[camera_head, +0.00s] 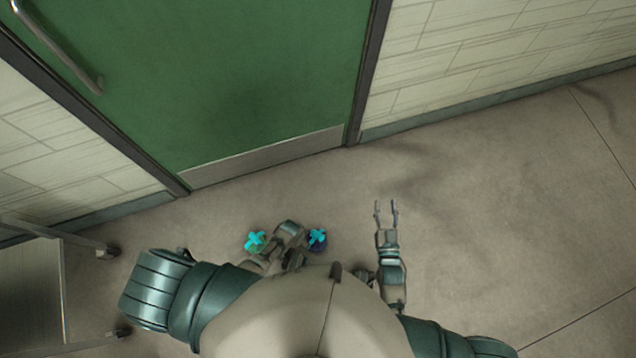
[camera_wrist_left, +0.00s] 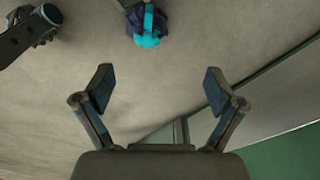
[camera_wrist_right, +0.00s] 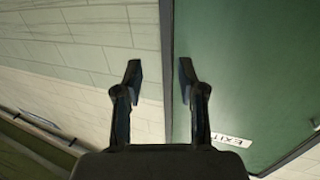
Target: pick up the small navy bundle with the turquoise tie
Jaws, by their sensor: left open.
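The small navy bundle (camera_head: 321,246) with a turquoise tie (camera_head: 317,236) sits on the floor in the head view, just right of my left gripper. It also shows in the left wrist view as a navy bundle (camera_wrist_left: 133,22) at the top, beyond the spread fingers and apart from them. My left gripper (camera_wrist_left: 158,88) is open with nothing between its fingers. In the head view the left arm hides part of the floor between two bundles. My right gripper (camera_head: 386,210) is open and empty, to the right of the navy bundle; its fingers (camera_wrist_right: 159,75) show apart in the right wrist view.
A metal cart (camera_head: 30,290) with wheels stands at the far left. A green door (camera_head: 220,80) and pale walls (camera_head: 470,60) are ahead. The floor (camera_head: 510,200) to the right is clear.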

